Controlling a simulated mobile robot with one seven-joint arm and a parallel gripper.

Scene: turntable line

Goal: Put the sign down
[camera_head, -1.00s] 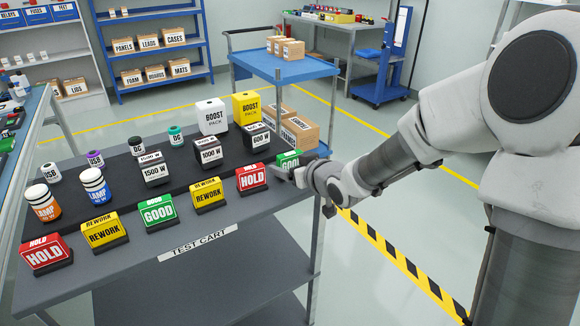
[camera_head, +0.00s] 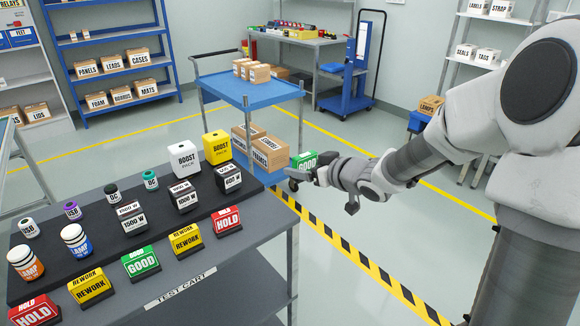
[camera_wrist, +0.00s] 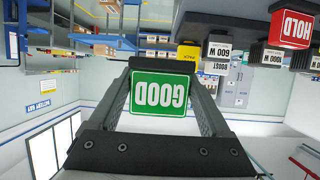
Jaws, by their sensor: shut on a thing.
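A green sign reading GOOD (camera_head: 303,160) is held in my gripper (camera_head: 299,174), raised in the air just off the right end of the test cart (camera_head: 262,236). In the wrist view the same green sign (camera_wrist: 160,94) sits between both fingers of my gripper (camera_wrist: 163,84), upside down in the picture. My gripper is shut on it. Its black base is mostly hidden in the head view. On the cart's front edge stand signs: red HOLD (camera_head: 228,220), yellow REWORK (camera_head: 186,241), another green GOOD (camera_head: 141,262), and more to the left.
Behind the signs, a black mat (camera_head: 70,248) carries lamps, small jars, watt blocks and two BOOST PACK boxes (camera_head: 184,160). A blue-topped cart (camera_head: 235,84) with cartons stands behind. Striped floor tape (camera_head: 350,251) runs right of the test cart, with open floor beyond.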

